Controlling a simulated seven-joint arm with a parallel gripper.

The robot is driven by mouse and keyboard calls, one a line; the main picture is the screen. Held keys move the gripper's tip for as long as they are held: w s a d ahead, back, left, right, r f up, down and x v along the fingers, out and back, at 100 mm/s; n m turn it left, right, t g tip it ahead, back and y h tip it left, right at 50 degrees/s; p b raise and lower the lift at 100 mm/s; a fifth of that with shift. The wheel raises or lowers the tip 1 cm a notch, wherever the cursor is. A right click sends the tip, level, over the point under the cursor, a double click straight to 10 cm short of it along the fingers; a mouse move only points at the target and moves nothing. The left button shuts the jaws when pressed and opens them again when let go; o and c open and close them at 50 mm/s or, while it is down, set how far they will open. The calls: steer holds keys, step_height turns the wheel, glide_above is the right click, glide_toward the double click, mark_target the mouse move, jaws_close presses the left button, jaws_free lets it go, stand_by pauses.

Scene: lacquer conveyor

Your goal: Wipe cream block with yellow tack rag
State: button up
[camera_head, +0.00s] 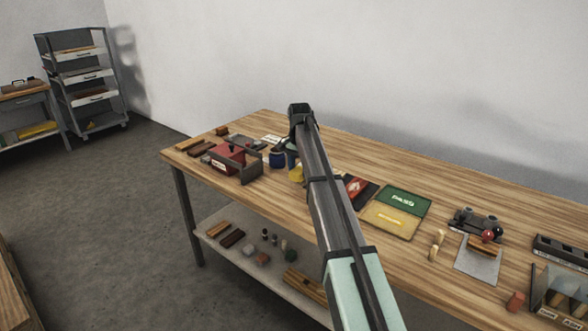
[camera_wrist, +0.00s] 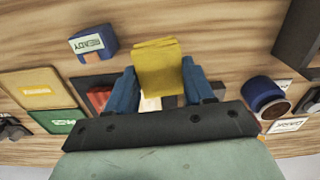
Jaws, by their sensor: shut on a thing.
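My gripper (camera_wrist: 166,92) shows in the wrist view with its two blue fingers shut on the yellow tack rag (camera_wrist: 157,66). The rag is folded and hangs over the wood table. A cream surface (camera_wrist: 150,104) shows between the fingers, partly covered by the gripper; it may be the cream block, but I cannot tell whether the rag touches it. In the head view the yellow rag (camera_head: 296,173) shows beside my arm, which hides most of the gripper and what lies behind it.
A blue pot (camera_wrist: 264,96) stands right of the gripper in the wrist view. A blue READY block (camera_wrist: 93,43) stands left. The head view shows a red box (camera_head: 228,162) at left, a green PASS mat (camera_head: 404,201) and a yellow mat (camera_head: 388,220) at right. Wall lies behind.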

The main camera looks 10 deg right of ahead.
steer(key=shift+w+d+r, duration=0.6)
steer(key=shift+w+d, duration=2.25)
steer(key=shift+d, duration=3)
steer(key=shift+f, duration=2.7)
steer(key=shift+w+d+f, duration=0.25)
steer(key=shift+w+f, duration=0.05)
steer(key=shift+f, duration=0.3)
steer(key=shift+w+d+f, duration=0.2)
steer(key=shift+w+f, duration=0.05)
steer(key=shift+f, duration=0.35)
steer(key=shift+w+d, duration=2.4)
steer(key=shift+s+a, duration=2.95)
steer(key=shift+s, duration=0.15)
step_height(320, 180, up, 2)
steer(key=shift+w+r, duration=0.15)
steer(key=shift+r, duration=2.9)
